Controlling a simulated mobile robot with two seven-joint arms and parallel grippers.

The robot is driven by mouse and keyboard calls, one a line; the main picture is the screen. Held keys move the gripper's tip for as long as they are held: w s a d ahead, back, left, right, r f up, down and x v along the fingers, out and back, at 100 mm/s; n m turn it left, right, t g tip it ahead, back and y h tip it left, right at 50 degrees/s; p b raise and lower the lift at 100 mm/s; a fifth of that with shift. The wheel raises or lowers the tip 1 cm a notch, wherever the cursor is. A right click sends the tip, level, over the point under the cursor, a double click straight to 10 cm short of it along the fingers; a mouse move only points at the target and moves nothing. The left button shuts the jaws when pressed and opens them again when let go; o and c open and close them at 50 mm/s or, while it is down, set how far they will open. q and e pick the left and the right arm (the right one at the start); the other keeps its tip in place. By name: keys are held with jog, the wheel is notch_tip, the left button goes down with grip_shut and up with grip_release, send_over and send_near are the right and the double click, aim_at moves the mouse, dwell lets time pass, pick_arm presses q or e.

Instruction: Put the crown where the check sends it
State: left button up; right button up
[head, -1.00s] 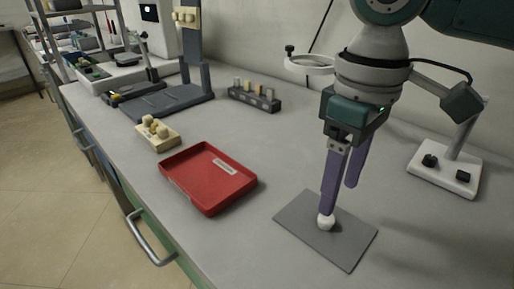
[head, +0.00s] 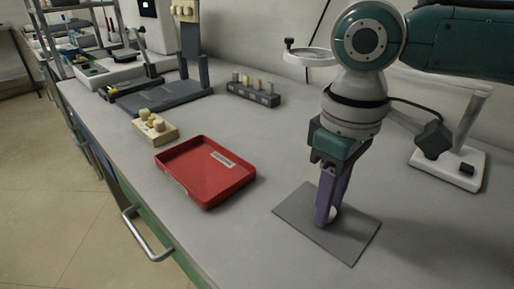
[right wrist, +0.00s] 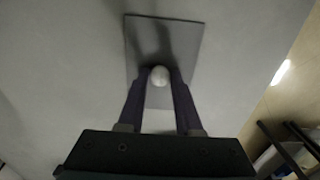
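The crown is a small white rounded piece (head: 333,214) on a flat grey mat (head: 351,243) near the front right of the bench. My right gripper (head: 327,219) points down over the mat, its purple fingers at the crown's height. In the head view the near finger covers part of the crown. In the right wrist view the crown (right wrist: 159,75) sits between the two fingertips (right wrist: 160,78), with little or no gap on either side; I cannot tell whether they press on it. My left gripper is not in view.
A red tray (head: 205,193) with a label lies left of the mat. Beyond it are a cream block (head: 156,131) with pale knobs, a dark rack (head: 252,94) with several pegs and a dark stand (head: 164,98). A white-based device (head: 448,167) stands at right.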

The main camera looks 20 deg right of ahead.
grip_shut()
